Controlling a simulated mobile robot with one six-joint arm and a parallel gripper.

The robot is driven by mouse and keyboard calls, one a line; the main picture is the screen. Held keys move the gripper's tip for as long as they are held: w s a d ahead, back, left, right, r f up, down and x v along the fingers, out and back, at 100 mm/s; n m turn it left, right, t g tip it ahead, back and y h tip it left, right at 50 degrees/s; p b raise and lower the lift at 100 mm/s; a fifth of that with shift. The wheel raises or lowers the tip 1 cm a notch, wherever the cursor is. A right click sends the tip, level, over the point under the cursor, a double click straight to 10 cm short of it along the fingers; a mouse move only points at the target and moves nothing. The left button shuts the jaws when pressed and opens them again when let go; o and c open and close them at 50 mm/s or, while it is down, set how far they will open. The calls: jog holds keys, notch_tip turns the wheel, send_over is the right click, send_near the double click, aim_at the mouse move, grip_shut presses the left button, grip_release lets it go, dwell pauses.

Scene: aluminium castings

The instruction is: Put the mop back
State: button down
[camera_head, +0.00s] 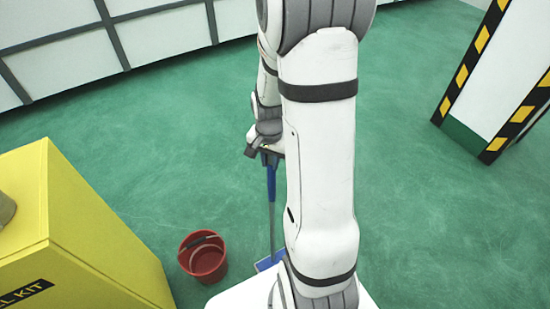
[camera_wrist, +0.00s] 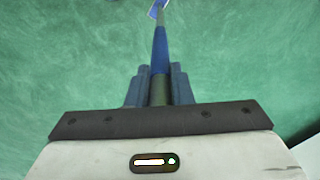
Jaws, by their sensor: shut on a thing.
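The mop (camera_head: 271,215) has a blue grip, a grey handle and a blue head at its lower end. In the head view it hangs nearly upright below my gripper (camera_head: 267,157), with its head low near the floor, partly hidden by my arm. I cannot tell whether the head touches the floor. In the wrist view my gripper (camera_wrist: 159,92) is shut on the handle of the mop (camera_wrist: 160,50), which runs away toward the top of the picture.
A red bucket (camera_head: 204,258) stands on the green floor, left of the mop head. A yellow spill kit cabinet (camera_head: 95,240) stands further left. A pillar with black and yellow stripes (camera_head: 490,80) is at upper right. White panelled walls (camera_head: 70,45) line the back. The floor between is clear.

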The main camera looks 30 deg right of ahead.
jog(key=shift+f, duration=0.2)
jog(key=c, duration=1.3)
grip_release()
jog(key=shift+r, duration=0.1)
notch_tip(320, 180, up, 12)
jog(key=shift+f, duration=0.15)
jog(key=s+a+r+n+t, duration=0.1)
jog(key=s+a+r+n, duration=0.1)
jog(key=s+a+n, duration=0.1)
jog(key=s+a+r+n, duration=0.2)
jog(key=s+a+n, duration=0.1)
jog(key=s, duration=0.2)
jog(key=s+a+r+n+t, duration=0.1)
jog(key=s+a+r+n, duration=0.2)
jog(key=s+a+n, duration=0.1)
jog(key=shift+r+t, duration=0.1)
jog(key=shift+t, duration=0.2)
